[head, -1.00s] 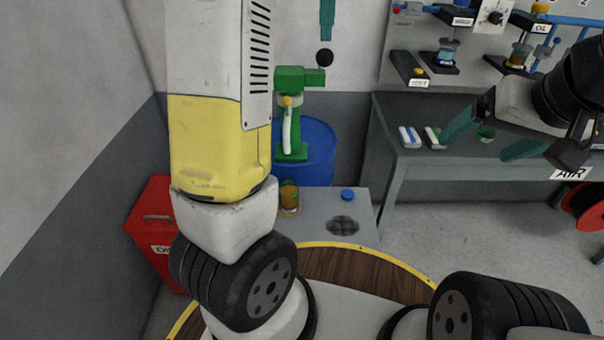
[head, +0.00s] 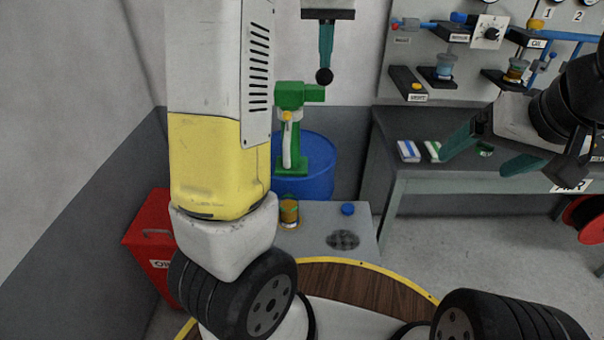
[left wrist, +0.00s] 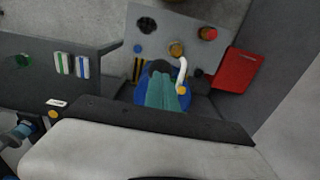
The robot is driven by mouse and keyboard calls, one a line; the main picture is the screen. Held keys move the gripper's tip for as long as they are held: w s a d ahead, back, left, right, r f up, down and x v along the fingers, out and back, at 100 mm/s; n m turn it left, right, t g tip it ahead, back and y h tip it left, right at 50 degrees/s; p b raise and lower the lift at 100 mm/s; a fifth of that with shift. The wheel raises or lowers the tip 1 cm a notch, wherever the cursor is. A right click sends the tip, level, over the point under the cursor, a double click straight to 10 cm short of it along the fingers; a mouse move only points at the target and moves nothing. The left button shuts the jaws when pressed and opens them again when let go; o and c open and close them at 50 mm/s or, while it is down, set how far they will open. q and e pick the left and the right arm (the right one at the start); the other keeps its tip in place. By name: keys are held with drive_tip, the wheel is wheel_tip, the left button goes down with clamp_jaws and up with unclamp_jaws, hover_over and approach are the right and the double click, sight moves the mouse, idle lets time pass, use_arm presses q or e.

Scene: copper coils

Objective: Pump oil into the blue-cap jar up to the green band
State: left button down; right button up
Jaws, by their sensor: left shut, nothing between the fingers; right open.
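The green hand pump (head: 291,95) stands on the blue drum (head: 318,160), with a pale spout hanging down its front. A black ball knob (head: 324,76) is at the right of the pump head. My left gripper (head: 325,62) is shut, pointing down, its fingertips at the top of the knob; contact is unclear. A jar with amber contents (head: 289,213) stands uncapped on the grey stand below the spout; its band is too small to read. A blue cap (head: 348,209) lies right of it. My right gripper (head: 478,165) is open and empty before the bench.
A red-topped jar (left wrist: 208,33) is on the stand in the left wrist view. A red bin (head: 150,235) stands left. The grey bench (head: 480,190) and a pegboard with valves (head: 460,60) are at right. The stand's round grate (head: 342,240) is bare.

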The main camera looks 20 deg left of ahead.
sight(325, 85)
use_arm(q)
drive_tip(key=shift+s+d+f, duration=0.1)
drive_tip(key=shift+s+f, duration=0.25)
drive_tip(key=shift+f, duration=1.1)
drive_tip(key=shift+s+d+f, duration=0.1)
drive_tip(key=shift+s+f, duration=0.2)
drive_tip(key=shift+f, duration=1.15)
drive_tip(key=shift+s+d+f, duration=0.1)
drive_tip(key=shift+s+f, duration=0.25)
drive_tip(key=shift+f, duration=1.1)
wheel_tip(325, 85, down, 6)
drive_tip(key=shift+f, duration=0.25)
drive_tip(key=shift+w, duration=0.1)
drive_tip(key=shift+w+a+r, duration=0.1)
drive_tip(key=shift+w+r, duration=0.2)
drive_tip(key=shift+r, duration=2.8)
drive_tip(key=shift+w+a+r, duration=0.1)
drive_tip(key=shift+w+r, duration=0.25)
drive_tip(key=shift+r, duration=2.75)
drive_tip(key=shift+w+a+r, duration=0.1)
drive_tip(key=shift+w+r, duration=0.2)
drive_tip(key=shift+r, duration=2.8)
